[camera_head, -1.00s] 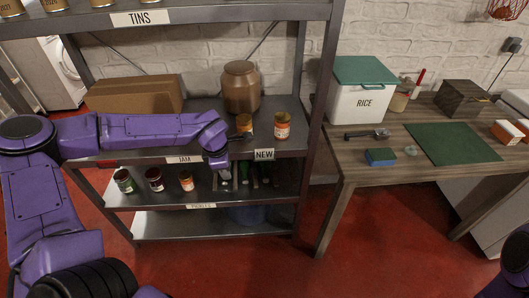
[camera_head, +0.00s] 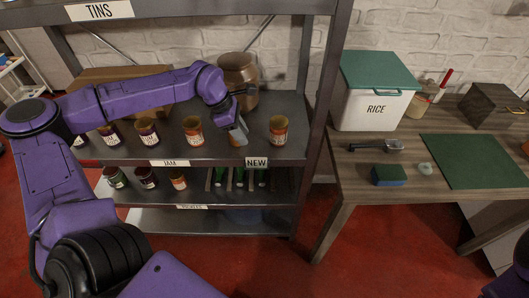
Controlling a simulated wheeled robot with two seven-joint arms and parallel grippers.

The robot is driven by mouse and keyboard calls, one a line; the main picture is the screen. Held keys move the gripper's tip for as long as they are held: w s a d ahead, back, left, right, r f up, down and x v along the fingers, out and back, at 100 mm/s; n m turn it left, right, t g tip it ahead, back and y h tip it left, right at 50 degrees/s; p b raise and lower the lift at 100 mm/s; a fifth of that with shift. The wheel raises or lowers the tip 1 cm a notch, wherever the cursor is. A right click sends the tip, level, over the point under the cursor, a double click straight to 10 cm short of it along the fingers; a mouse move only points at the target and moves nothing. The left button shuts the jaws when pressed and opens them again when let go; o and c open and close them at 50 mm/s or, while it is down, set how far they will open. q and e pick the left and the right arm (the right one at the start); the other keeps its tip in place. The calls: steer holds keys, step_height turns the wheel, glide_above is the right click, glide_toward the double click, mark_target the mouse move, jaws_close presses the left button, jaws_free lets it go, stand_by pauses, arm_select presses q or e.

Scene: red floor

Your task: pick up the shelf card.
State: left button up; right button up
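Several white cards with black letters sit on the shelf edges. The NEW card (camera_head: 257,163) is on the edge of the middle shelf, right of the JAM card (camera_head: 169,163). The TINS card (camera_head: 100,11) is on the top shelf edge, and a lower card (camera_head: 192,207) is too small to read surely. My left gripper (camera_head: 239,134) points down over the middle shelf, above and left of the NEW card. It partly hides a jar (camera_head: 236,141); I cannot tell whether they touch, nor whether the fingers are apart. My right gripper is out of view.
Jars stand on the middle shelf, including an orange one (camera_head: 278,131) right of my gripper. A brown pot (camera_head: 238,72) and a cardboard box (camera_head: 120,77) are behind. At right a table (camera_head: 350,186) holds a RICE bin (camera_head: 374,105), a scoop and a blue sponge (camera_head: 389,175).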

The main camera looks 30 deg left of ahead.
arm_select(q)
glide_above(256, 157)
steer(key=s+a, duration=0.2)
step_height(256, 157, down, 4)
steer(key=shift+w+f, duration=0.1)
steer(key=shift+f, duration=0.1)
steer(key=x, duration=0.3)
steer(key=p+x, duration=0.1)
steer(key=shift+w+a+f, duration=0.2)
steer(key=shift+w+f, duration=0.05)
steer(key=shift+f, duration=0.05)
steer(key=shift+w+d+f, duration=0.15)
steer(key=shift+d+f, duration=0.05)
steer(key=shift+f, duration=0.15)
jaws_close()
